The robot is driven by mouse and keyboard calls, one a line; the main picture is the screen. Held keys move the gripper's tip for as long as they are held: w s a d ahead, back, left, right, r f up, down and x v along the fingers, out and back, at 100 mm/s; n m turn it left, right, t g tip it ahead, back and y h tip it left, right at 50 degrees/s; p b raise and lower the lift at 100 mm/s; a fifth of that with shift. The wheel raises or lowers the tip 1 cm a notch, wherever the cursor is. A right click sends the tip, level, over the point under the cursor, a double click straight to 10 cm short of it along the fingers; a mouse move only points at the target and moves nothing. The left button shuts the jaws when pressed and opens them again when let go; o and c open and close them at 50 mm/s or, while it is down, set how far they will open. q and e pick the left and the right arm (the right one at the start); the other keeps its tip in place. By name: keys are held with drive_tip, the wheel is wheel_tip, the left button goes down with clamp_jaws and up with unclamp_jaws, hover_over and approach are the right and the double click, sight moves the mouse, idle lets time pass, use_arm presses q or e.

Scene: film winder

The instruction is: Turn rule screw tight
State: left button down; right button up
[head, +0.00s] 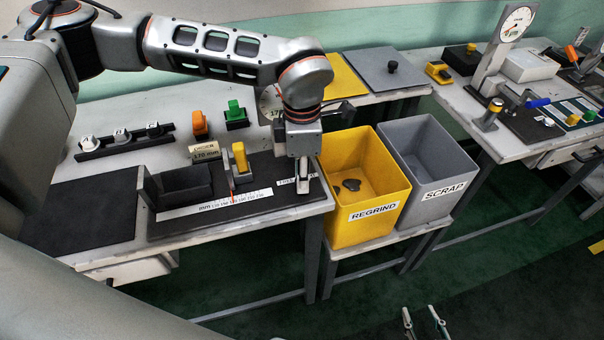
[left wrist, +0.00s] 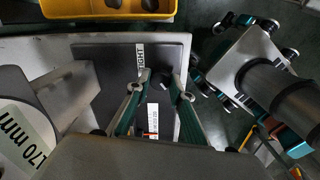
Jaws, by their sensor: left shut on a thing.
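The white rule (head: 220,203) lies along the front of a black base plate on the left bench. It also shows between my fingers in the left wrist view (left wrist: 153,120). A red pointer (head: 233,199) and a stop with a yellow handle (head: 239,157) stand at the rule. My left gripper (head: 303,186) points down at the plate's right end, beyond the rule's end. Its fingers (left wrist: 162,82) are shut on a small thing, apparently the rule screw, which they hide. My right gripper (head: 422,318) is at the bottom edge, its fingertips apart and empty.
A yellow REGRIND bin (head: 345,222) with dark pieces inside stands just right of the bench, with a grey SCRAP bin (head: 440,205) beside it. A 170 mm card (head: 206,152) and orange (head: 200,122) and green (head: 236,113) parts stand behind the plate.

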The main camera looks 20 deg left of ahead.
use_arm(q)
drive_tip(key=shift+w+r+m, duration=0.1)
drive_tip(key=shift+m, duration=0.5)
drive_tip(key=c, duration=1.8)
unclamp_jaws()
wheel_tip(320, 180, up, 12)
